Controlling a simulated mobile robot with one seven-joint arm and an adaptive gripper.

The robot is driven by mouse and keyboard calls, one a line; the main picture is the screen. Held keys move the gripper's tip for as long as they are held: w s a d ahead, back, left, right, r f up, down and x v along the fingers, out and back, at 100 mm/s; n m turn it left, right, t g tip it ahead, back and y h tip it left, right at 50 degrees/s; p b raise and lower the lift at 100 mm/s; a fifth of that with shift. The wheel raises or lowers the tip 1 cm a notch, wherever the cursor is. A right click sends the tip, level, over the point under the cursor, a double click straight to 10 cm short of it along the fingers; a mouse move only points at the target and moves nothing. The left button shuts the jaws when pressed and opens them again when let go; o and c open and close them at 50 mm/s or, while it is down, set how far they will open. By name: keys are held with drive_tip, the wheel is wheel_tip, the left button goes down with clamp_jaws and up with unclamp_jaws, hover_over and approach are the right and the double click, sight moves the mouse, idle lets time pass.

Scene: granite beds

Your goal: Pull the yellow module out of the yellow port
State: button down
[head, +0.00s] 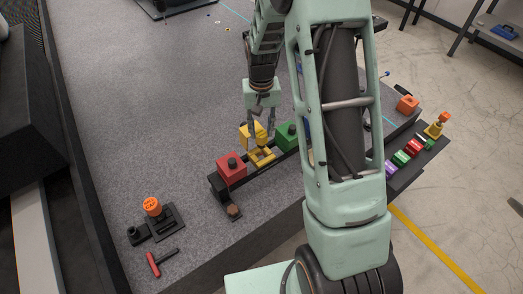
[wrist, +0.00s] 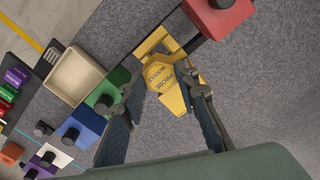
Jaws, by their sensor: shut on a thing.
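The yellow module (head: 251,137), with a hexagonal face lettered "PROBE MODULE" in the wrist view (wrist: 160,73), is between the fingers of my gripper (head: 260,126). My gripper is shut on it; both fingers flank it in the wrist view (wrist: 164,92). The yellow port (head: 263,157) is an open yellow frame on the dark rail. Its bare bars show beside the module in the wrist view (wrist: 153,42). The module looks raised and set back from the port, but overlap hides any gap between them.
A red block (head: 231,169) and a green block (head: 287,136) with black knobs flank the port closely. A cream tray (wrist: 73,77) lies beyond the row. A red-handled tool (head: 154,262) and an orange knob (head: 152,206) are at front left.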

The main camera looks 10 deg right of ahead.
drive_tip(key=shift+r+p, duration=0.75)
drive_tip(key=shift+r, duration=0.8)
